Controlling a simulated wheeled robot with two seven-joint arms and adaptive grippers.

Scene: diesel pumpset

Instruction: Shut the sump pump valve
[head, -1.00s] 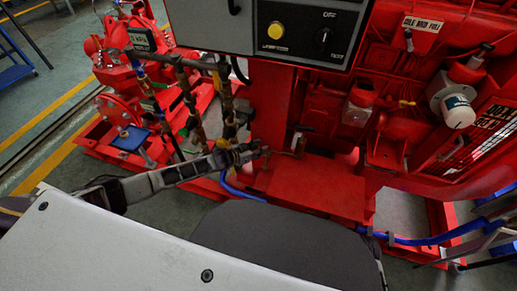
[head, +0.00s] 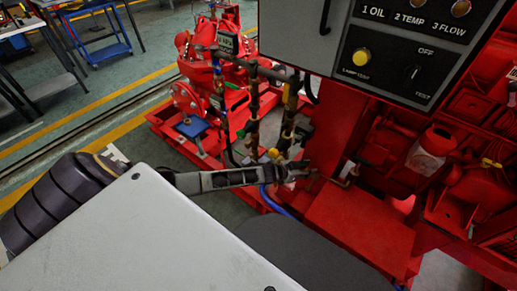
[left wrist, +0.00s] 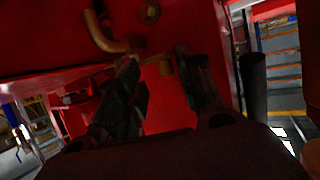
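A small bent brass pipe with a fitting (head: 347,174) comes out of the red engine base, just right of my left gripper (head: 307,172). It may be the sump pump valve; I can read no label on it. In the left wrist view the curved brass pipe (left wrist: 103,35) is above, and a brass end piece (left wrist: 164,65) shows between the fingers of my left gripper (left wrist: 160,80). The two dark fingers are apart, and I see no contact with the brass. That view is dark, so the valve's handle position cannot be told. My right gripper is out of view.
A grey control panel (head: 405,60) overhangs the engine on the right. Vertical pipes with valves (head: 254,115) stand just behind the left gripper. A red pump (head: 212,60) is farther back. A blue hose (head: 272,202) runs below the gripper. Open floor lies at the left.

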